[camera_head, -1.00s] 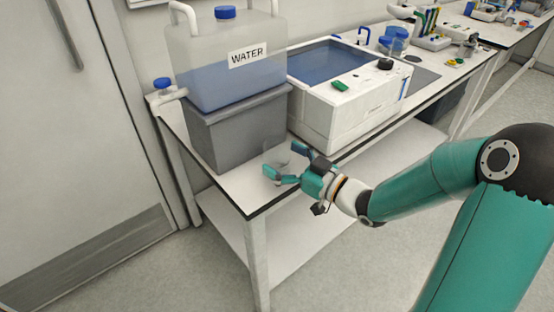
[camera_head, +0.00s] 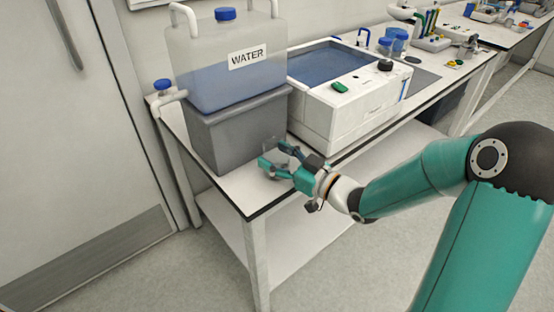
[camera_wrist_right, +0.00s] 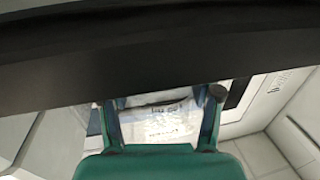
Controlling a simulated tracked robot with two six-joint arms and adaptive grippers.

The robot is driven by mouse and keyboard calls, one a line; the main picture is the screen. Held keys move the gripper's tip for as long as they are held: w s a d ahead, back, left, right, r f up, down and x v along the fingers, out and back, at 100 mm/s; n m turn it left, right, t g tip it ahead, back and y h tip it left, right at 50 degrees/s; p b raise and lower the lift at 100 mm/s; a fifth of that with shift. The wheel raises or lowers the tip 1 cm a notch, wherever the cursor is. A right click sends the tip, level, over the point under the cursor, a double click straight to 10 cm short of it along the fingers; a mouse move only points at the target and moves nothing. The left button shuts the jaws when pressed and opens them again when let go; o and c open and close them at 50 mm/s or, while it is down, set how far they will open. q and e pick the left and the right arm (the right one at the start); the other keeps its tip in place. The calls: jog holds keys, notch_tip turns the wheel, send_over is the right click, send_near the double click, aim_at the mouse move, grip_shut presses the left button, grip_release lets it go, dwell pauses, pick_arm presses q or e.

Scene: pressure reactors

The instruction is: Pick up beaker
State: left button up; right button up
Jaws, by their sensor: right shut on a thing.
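The beaker (camera_wrist_right: 160,122) is clear glass with faint printed marks, seen between the fingers in the right wrist view. In the head view it is small and mostly hidden by the fingers, at the front corner of the bench by the grey box. My right gripper (camera_head: 274,163) is shut on the beaker, with one finger on each side of it; it also shows in the right wrist view (camera_wrist_right: 160,112). I cannot tell whether the beaker touches the bench top. My left gripper is not in view.
A water tank (camera_head: 225,75) with a blue cap stands on a grey box (camera_head: 238,135) just behind the gripper. A white water bath (camera_head: 335,118) stands to the right. The bench (camera_head: 250,197) has a little bare top at its front corner. A door (camera_head: 75,130) is at left.

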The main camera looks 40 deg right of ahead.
notch_tip(320, 180, up, 20)
jog(key=p, duration=0.5)
jog(key=shift+p, duration=0.4)
